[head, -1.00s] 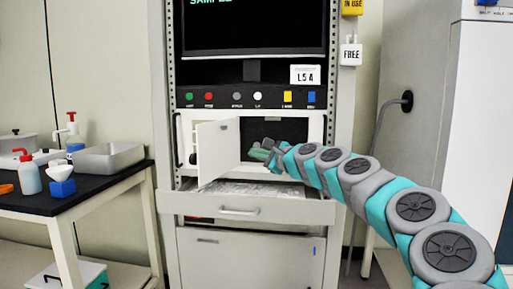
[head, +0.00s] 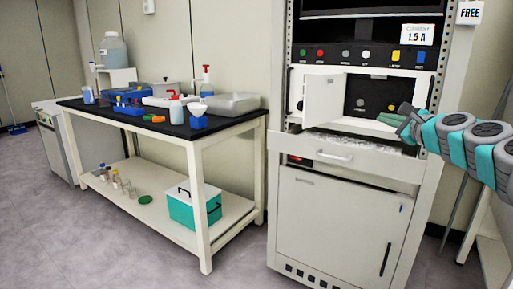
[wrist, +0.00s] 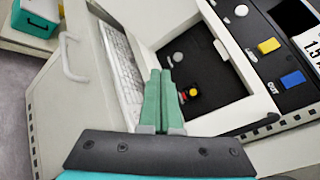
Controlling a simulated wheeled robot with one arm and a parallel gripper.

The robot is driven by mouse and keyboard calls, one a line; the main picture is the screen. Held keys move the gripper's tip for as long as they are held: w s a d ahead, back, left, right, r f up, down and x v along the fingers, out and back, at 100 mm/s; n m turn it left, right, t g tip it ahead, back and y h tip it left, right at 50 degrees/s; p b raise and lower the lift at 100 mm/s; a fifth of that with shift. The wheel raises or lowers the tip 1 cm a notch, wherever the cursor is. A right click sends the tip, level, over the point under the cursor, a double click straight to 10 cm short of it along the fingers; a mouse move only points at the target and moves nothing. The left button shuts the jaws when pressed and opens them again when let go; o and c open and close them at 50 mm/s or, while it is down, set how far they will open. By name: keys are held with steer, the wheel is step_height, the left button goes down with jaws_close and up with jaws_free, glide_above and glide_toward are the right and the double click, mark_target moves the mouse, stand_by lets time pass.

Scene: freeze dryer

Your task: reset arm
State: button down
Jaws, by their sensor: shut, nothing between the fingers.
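My gripper (head: 392,118) is at the right side of the open compartment of the rack cabinet (head: 340,225). In the wrist view its two green fingers (wrist: 158,100) lie side by side, shut and empty. The small white compartment door (head: 323,97) stands swung open to the left. My teal and grey arm reaches in from the right edge of the head view.
Below the compartment, a drawer (head: 350,155) is pulled out, with a keyboard (wrist: 125,75) in it. A button panel (head: 350,54) sits above. To the left, a black-topped bench (head: 180,128) holds bottles and trays, with a teal box (head: 193,205) on its lower shelf. Floor (head: 110,235) is clear in front.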

steer(key=s+a+f+n+g+y, duration=0.2)
steer(key=s+a+n, duration=0.25)
steer(key=a, duration=0.45)
steer(key=s+a+f+n+g+y, duration=0.1)
steer(key=s+a+n+g+y, duration=0.25)
steer(key=a, duration=0.65)
steer(key=s+a+f+n+g+h, duration=0.3)
steer(key=s+a+f+n+g, duration=0.1)
steer(key=s+a+f+n, duration=0.55)
steer(key=s+f+n+g+h, duration=0.2)
steer(key=s+f+n+g, duration=0.15)
steer(key=s+f, duration=0.9)
steer(key=s+d+f+n+g+h, duration=0.1)
steer(key=s+d+f, duration=0.3)
steer(key=s, duration=0.6)
steer(key=s+d+f+n+g+h, duration=0.1)
steer(key=s+d+f+g+h, duration=0.2)
steer(key=s, duration=0.7)
steer(key=shift+s+d+f+n+g, duration=0.15)
steer(key=shift+d+f+n+g, duration=0.25)
steer(key=shift+d+f+g, duration=0.35)
steer(key=shift+a, duration=0.1)
